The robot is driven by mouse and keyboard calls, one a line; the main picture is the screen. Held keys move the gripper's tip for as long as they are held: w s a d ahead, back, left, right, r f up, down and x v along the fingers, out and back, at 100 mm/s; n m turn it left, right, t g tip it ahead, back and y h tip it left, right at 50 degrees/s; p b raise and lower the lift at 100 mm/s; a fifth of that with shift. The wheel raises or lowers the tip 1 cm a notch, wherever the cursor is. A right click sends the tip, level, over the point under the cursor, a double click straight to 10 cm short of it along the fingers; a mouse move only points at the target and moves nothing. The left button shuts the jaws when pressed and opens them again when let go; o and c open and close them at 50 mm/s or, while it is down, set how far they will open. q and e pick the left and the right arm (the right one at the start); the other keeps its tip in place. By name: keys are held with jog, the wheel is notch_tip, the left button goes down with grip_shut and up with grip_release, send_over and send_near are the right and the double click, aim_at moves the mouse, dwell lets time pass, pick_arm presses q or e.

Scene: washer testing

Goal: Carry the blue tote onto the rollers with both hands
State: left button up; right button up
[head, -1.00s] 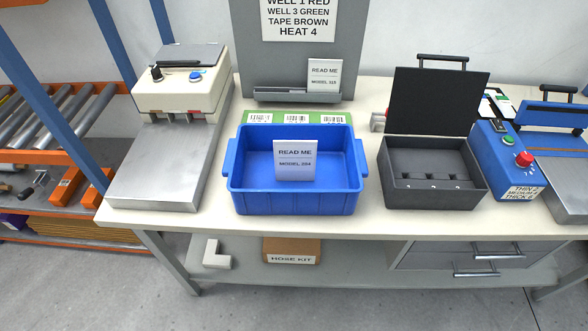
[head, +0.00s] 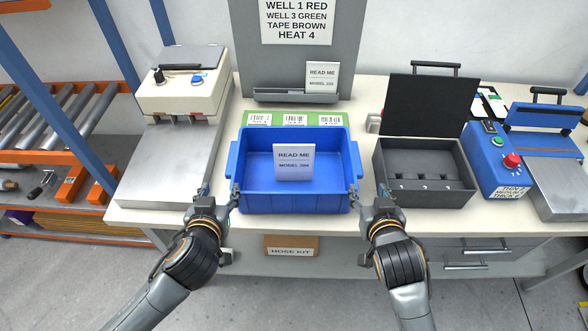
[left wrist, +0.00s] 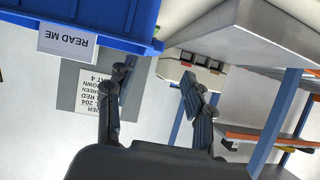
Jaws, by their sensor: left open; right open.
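The blue tote (head: 293,198) sits upright on the workbench, with a white READ ME card (head: 293,161) standing in it. It has a side handle on its left (head: 232,158) and right (head: 355,160). My left gripper (head: 219,192) is open at the tote's front left corner, below the left handle. My right gripper (head: 368,197) is open near the front right corner. Whether either touches the tote is unclear. In the left wrist view the tote (left wrist: 85,15) is upside down at upper left, beside the open, empty fingers (left wrist: 160,85). The rollers (head: 80,115) are on the rack at left.
A heat sealer (head: 165,165) stands left of the tote, between it and the rollers. A blue rack post (head: 125,90) rises there too. An open black case (head: 425,185) and a blue sealer (head: 505,165) stand right. A grey panel (head: 300,60) stands behind.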

aim_at(232, 159)
pick_arm(q)
jog(key=shift+w+d+r+t, duration=0.3)
jog(key=shift+w+r+t, duration=0.15)
jog(key=shift+r, duration=0.1)
pick_arm(e)
jog(key=shift+w+a+r+t, duration=0.3)
jog(key=shift+w+r+t, duration=0.25)
jog(key=shift+r, duration=0.25)
pick_arm(q)
jog(key=x, duration=1.3)
jog(key=shift+w+d+f, duration=0.2)
jog(key=shift+w+f, duration=0.05)
jog(key=shift+w, duration=0.1)
pick_arm(e)
jog(key=x, duration=1.4)
jog(key=shift+s+a+f, duration=0.1)
jog(key=shift+f, duration=0.1)
pick_arm(q)
grip_shut()
pick_arm(e)
grip_shut()
pick_arm(q)
jog(key=shift+r, duration=0.1)
pick_arm(e)
jog(key=shift+r, duration=0.15)
